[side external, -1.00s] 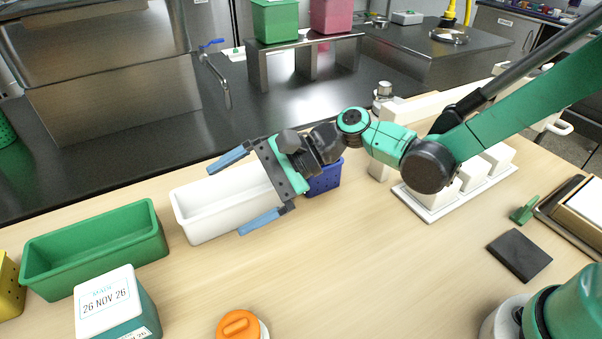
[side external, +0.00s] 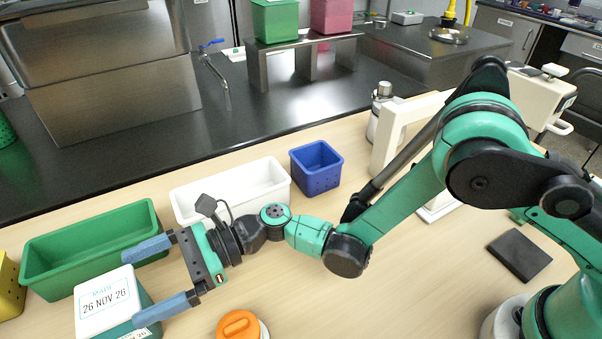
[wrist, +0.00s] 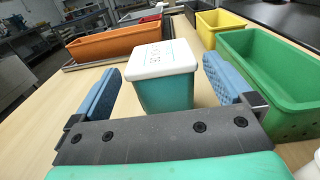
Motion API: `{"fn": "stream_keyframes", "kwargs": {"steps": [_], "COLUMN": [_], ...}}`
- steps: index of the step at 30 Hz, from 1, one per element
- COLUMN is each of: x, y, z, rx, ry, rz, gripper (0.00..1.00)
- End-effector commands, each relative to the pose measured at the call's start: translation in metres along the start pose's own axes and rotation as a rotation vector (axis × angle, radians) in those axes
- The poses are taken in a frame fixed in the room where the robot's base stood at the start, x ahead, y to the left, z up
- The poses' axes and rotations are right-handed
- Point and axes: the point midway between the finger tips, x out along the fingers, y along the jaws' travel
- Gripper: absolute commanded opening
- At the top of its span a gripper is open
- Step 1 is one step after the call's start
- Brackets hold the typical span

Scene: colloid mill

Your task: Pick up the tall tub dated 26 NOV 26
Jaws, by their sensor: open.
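The tall tub dated 26 NOV 26 (side external: 104,300) is teal with a white lid and stands upright on the wooden table at the lower left. In the wrist view the tub (wrist: 165,90) stands ahead of my gripper, roughly centred between the two blue fingers. My gripper (side external: 140,279) is open and empty. In the side view its fingers point left toward the tub, one reaching over the green bin's edge and the other across the tub's right side. The tub appears just beyond the fingertips in the wrist view; I cannot tell whether anything touches.
A long green bin (side external: 92,245) stands close beside the tub. A white bin (side external: 185,208), a blue basket (side external: 316,170) and an orange-lidded container (side external: 238,326) are nearby. The wrist view also shows an orange bin (wrist: 112,43) and a yellow bin (wrist: 218,27) beyond.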

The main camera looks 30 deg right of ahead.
Motion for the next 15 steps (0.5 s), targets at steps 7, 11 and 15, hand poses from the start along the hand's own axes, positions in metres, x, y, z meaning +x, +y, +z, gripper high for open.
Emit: {"fn": "stream_keyframes", "kwargs": {"steps": [7, 11, 15], "x": [0.038, 0.048, 0.049], "y": [0.001, 0.001, 0.000], "z": [0.000, 0.001, 0.001], "rx": [-0.001, -0.001, -0.001], "ry": [0.000, 0.001, 0.001], "rz": [0.003, 0.001, 0.000], "gripper": [1.00, 1.00, 1.00]}}
